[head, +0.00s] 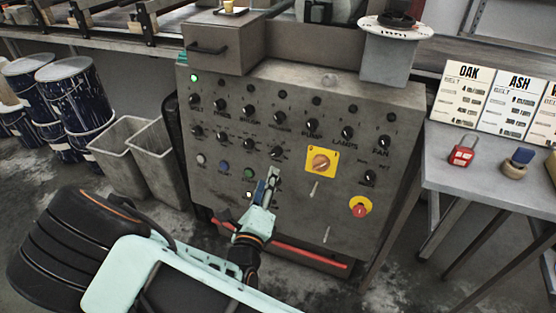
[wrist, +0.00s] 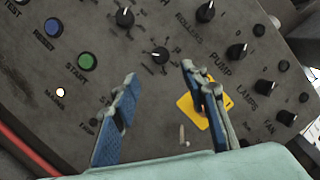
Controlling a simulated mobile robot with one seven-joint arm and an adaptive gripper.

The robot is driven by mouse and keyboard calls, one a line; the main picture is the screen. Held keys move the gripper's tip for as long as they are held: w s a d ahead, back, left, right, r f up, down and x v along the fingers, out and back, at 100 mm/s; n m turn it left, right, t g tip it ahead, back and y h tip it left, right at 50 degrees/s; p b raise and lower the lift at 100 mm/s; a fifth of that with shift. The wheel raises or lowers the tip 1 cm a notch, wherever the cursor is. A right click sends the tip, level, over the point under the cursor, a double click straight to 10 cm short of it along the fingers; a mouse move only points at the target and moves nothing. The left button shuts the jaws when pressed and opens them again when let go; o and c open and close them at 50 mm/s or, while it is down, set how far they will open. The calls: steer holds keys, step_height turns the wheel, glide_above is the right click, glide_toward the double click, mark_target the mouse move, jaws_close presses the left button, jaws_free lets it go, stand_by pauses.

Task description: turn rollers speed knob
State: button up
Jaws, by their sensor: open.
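The grey control panel (head: 300,95) carries rows of black knobs. In the wrist view, a knob (wrist: 205,12) has a ROLLERS label below it. A smaller dial knob (wrist: 160,55) sits below that label and looks like the rollers speed knob; its own marking is too small to read. In the head view this dial (head: 277,152) is just above my gripper (head: 268,180). In the wrist view my gripper (wrist: 160,77) is open and empty, its blue-padded fingers on either side of the dial's line. I cannot tell how far the fingertips are from the panel.
A yellow plate with an orange rotary switch (head: 320,161) is close to the right finger. A red stop button (head: 360,207) is lower right. Green START (wrist: 87,61) and blue RESET (wrist: 54,27) buttons are to the left. A side table (head: 470,180) stands right.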

mark_target(275, 153)
steer(key=w, duration=0.3)
steer(key=w+d+b, duration=0.1)
steer(key=w, duration=0.1)
steer(key=w+b, duration=0.1)
steer(key=w, duration=0.2)
steer(key=shift+w+d+f, duration=0.1)
steer(key=shift+w+d, duration=0.1)
steer(key=shift+w, duration=0.15)
steer(key=shift+w+d+b, duration=0.1)
steer(key=shift+w+b, duration=0.3)
steer(key=shift+w, duration=0.25)
steer(key=shift+c, duration=0.7)
jaws_close()
